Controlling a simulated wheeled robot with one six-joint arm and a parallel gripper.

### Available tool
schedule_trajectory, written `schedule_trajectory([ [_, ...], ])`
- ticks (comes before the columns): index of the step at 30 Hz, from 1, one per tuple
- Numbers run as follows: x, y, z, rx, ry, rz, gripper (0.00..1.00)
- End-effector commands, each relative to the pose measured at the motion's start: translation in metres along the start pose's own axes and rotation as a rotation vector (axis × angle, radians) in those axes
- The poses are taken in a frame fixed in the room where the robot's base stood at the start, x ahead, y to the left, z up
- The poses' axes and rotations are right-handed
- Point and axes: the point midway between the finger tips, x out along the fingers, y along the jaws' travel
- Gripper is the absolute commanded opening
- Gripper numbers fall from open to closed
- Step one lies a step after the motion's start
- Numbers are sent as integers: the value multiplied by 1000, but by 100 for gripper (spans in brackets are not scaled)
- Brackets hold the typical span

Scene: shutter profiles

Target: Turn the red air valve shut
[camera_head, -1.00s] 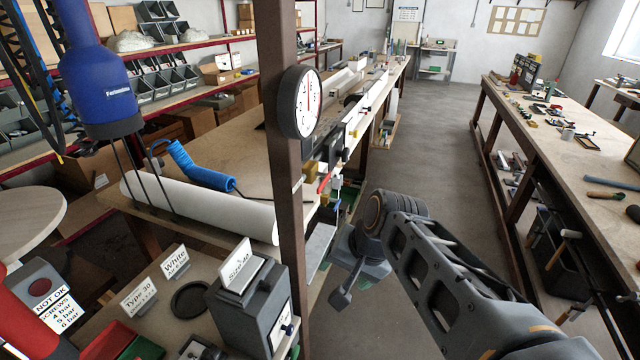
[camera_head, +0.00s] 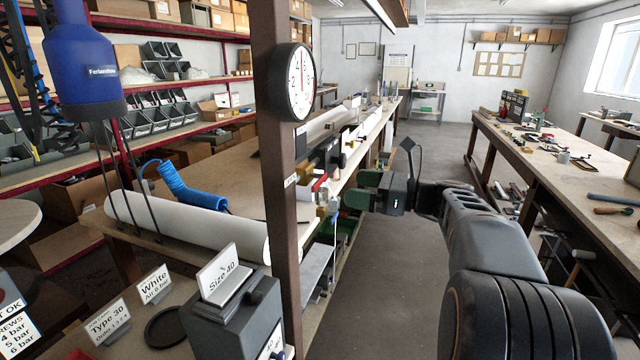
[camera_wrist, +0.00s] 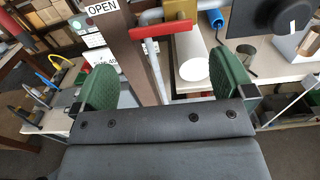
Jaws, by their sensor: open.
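The red air valve's handle (camera_wrist: 162,30) shows at the top middle of the wrist view, lying level across its brass-yellow body (camera_wrist: 180,10). In the head view the red handle (camera_head: 320,183) is small, just right of the brown post. My gripper (camera_wrist: 167,85) is open and empty, its green finger pads wide apart. The handle is ahead of the pads and between them in the picture, apart from both. In the head view my gripper (camera_head: 362,188) is right of the valve, its fingers pointing left towards it.
The brown post (camera_head: 277,190) carries a round gauge (camera_head: 300,82). A long white roll (camera_head: 190,225) lies on the left bench. The aisle floor (camera_head: 400,270) is clear; a tool bench (camera_head: 575,165) stands at right.

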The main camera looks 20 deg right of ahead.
Motion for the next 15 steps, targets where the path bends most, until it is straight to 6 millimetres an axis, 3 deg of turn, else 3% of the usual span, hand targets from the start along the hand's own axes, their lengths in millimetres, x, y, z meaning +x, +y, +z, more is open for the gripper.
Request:
schedule_trajectory([
  [6, 44, 1, 0, -1, 2, 4, 100],
  [15, 83, 0, 0, -2, 2, 2, 100],
])
